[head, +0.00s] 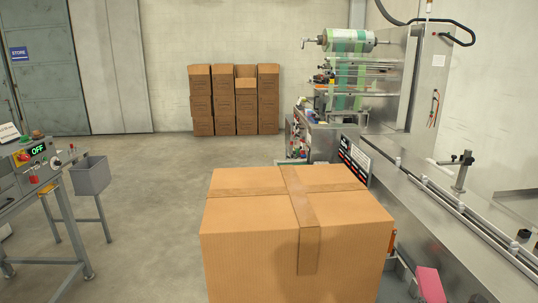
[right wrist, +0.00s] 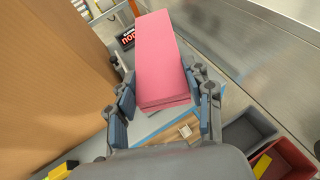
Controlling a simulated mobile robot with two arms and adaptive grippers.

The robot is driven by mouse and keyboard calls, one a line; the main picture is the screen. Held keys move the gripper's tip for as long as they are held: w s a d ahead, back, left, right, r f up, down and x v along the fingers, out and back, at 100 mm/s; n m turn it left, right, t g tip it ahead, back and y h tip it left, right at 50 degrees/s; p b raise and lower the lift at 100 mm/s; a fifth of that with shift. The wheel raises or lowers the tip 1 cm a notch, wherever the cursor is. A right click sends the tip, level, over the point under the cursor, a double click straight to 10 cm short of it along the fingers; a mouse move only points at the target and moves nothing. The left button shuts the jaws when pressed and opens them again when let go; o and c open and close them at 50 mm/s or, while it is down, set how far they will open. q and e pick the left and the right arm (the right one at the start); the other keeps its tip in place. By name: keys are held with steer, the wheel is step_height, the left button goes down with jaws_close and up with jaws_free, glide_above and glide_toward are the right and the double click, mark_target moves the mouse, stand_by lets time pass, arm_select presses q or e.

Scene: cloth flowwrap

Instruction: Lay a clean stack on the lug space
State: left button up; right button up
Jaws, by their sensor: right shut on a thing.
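My right gripper (right wrist: 166,92) is shut on a pink stack of folded cloth (right wrist: 160,55), with blue-padded fingers on either side of it. Layer edges show at the stack's near end. The same pink stack (head: 430,284) shows at the bottom right of the head view, beside the machine's infeed. The infeed (head: 460,232) is a long steel track with rails running along the right side. I cannot make out separate lug spaces on it. My left gripper is in neither view.
A large taped cardboard box (head: 290,230) fills the front middle and hides what is behind it. The wrapping machine (head: 385,85) stands behind right. A grey bin (right wrist: 247,133) and a red bin (right wrist: 287,160) lie below the gripper. A control stand (head: 35,165) is at left.

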steer(key=d+r, duration=0.2)
steer(key=shift+s+d+r, duration=0.1)
steer(key=shift+s+d, duration=0.1)
steer(key=shift+d, duration=0.1)
steer(key=s+a+r+n+y, duration=0.1)
steer(key=s+a+r, duration=0.15)
steer(key=a, duration=0.45)
steer(key=s+a+r+n+y, duration=0.1)
steer(key=s+a+y, duration=0.1)
steer(key=s+a, duration=0.35)
steer(key=s+a+r+n+y, duration=0.1)
steer(key=s+a+r, duration=0.1)
steer(key=a, duration=0.6)
arm_select(q)
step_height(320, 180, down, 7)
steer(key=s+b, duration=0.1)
steer(key=b, duration=0.5)
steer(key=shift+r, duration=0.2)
arm_select(e)
steer(key=a+f, duration=0.4)
steer(key=f, duration=0.1)
steer(key=shift+w+f+n+t, duration=0.2)
steer(key=shift+f+n+t, duration=0.2)
steer(key=shift+f, duration=0.1)
